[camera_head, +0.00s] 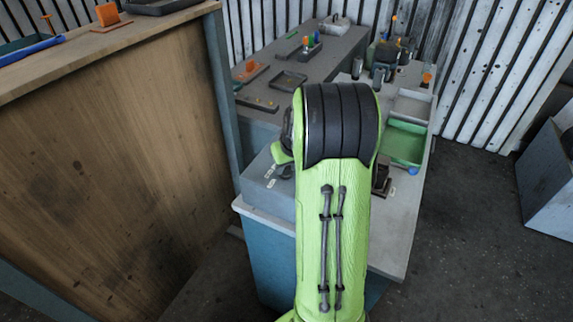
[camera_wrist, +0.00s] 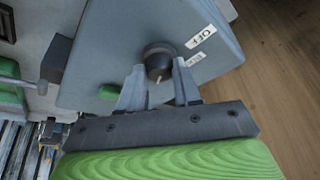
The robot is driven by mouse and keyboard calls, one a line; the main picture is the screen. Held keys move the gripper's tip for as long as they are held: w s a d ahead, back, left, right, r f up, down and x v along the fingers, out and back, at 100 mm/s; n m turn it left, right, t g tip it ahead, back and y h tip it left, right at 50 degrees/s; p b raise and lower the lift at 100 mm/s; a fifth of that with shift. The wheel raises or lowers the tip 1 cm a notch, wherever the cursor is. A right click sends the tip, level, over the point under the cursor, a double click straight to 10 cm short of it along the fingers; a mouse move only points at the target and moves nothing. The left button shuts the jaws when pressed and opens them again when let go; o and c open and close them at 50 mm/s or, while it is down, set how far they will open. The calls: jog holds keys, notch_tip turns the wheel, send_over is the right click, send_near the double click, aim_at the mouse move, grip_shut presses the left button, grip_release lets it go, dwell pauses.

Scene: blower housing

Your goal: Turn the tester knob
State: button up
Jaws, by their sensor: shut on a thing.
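The tester (camera_wrist: 110,50) is a grey-blue box, and its sloped face fills the middle of the wrist view. Its knob (camera_wrist: 158,53) is round and dark with a pale pointer line. A white label reading OFF (camera_wrist: 201,37) is beside the knob, with a second, unreadable label (camera_wrist: 194,60) near it. My gripper (camera_wrist: 158,72) has one finger on each side of the knob and is shut on it. In the head view the tester (camera_head: 264,186) shows left of my green arm, which hides most of the gripper and the knob.
A green round part (camera_wrist: 108,92) is on the tester near the left finger. In the head view a green tray (camera_head: 405,143) lies right of my arm, on the grey bench (camera_head: 392,228). A tall wooden-sided counter (camera_head: 120,150) stands at the left.

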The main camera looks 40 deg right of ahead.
jog(key=n, duration=0.2)
jog(key=n+y, duration=0.1)
jog(key=shift+d+n, duration=0.2)
jog(key=shift+n, duration=0.2)
jog(key=shift+d+n+y, duration=0.1)
jog(key=shift+n+y, duration=0.8)
jog(key=shift+n, duration=0.9)
jog(key=o, duration=1)
jog(key=shift+o, duration=0.2)
jog(key=p+v, duration=0.4)
jog(key=v, duration=1.1)
jog(key=shift+s+r, duration=0.15)
jog(key=shift+r, duration=0.2)
jog(key=shift+d, duration=0.1)
